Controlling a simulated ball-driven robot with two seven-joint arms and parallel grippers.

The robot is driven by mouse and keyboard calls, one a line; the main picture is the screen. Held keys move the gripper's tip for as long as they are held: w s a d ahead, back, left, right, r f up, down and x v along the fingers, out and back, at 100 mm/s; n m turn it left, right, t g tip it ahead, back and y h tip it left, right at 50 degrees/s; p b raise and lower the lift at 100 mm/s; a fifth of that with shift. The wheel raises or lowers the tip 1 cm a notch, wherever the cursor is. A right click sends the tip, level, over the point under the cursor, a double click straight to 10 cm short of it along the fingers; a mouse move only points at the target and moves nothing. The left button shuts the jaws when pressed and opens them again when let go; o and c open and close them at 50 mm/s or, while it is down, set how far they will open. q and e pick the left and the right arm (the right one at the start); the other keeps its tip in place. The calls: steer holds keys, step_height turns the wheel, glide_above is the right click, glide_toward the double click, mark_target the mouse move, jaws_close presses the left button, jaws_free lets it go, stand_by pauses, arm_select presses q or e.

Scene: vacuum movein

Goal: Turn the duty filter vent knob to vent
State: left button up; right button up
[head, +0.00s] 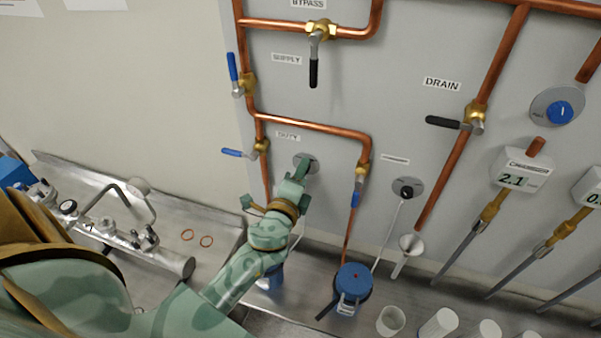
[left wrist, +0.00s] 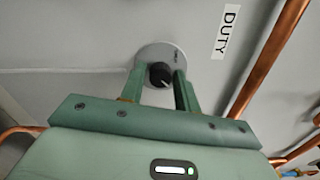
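The duty filter vent knob (left wrist: 159,75) is a small black knob with a pale pointer line on a round grey plate (left wrist: 149,53), below the DUTY label (head: 287,136). In the left wrist view my left gripper (left wrist: 160,82) has its two green fingers apart, one on each side of the knob. I cannot tell whether the fingers touch it. In the head view the left gripper (head: 302,168) reaches up to the grey plate (head: 305,159) and covers the knob. My right gripper is not in view.
Copper pipes (head: 310,124) with blue-handled valves (head: 239,153) frame the knob. Another black knob (head: 406,191) sits to the right. A blue-topped device (head: 354,280) and white cups (head: 391,320) stand on the metal bench below.

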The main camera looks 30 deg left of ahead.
arm_select(q)
steer(key=shift+o, duration=0.9)
steer(key=b+v, duration=0.6)
steer(key=v, duration=1)
steer(key=shift+d, duration=0.2)
steer(key=shift+s+r, duration=0.1)
steer(key=shift+s, duration=0.05)
